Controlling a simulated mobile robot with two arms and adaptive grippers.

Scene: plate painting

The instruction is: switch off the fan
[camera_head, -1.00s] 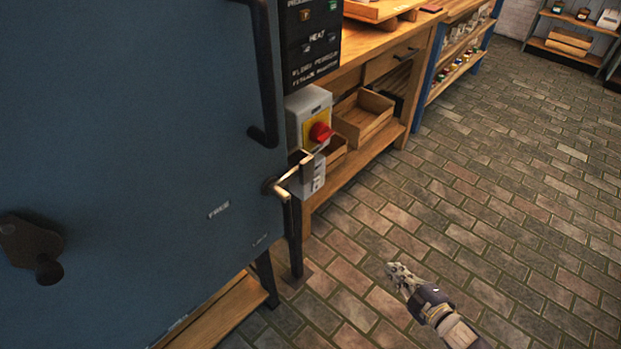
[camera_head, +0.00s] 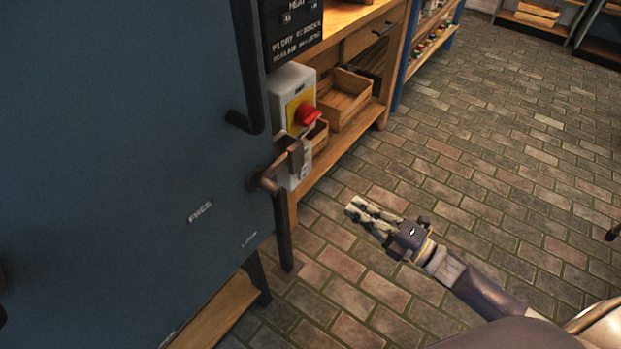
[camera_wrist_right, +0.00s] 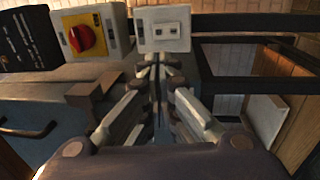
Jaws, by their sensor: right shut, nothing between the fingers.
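A grey box with a red rotary knob (camera_head: 306,114) on a yellow plate is at the side of the blue cabinet. The knob also shows at upper left in the right wrist view (camera_wrist_right: 82,38). A smaller pale box with a switch-like plate (camera_wrist_right: 163,29) is straight beyond the fingertips there. I cannot tell which one belongs to the fan, and I make out no fan. My right gripper (camera_head: 354,211) is shut and empty, over the brick floor, right of and below the knob in the head view. My left gripper is not in view.
The blue cabinet door (camera_head: 120,150) fills the left, with a long dark handle (camera_head: 247,80) and a latch (camera_head: 268,178) sticking out near the switch box. A wooden bench (camera_head: 352,50) with a crate (camera_head: 345,97) stands behind. The brick floor at right is mostly clear.

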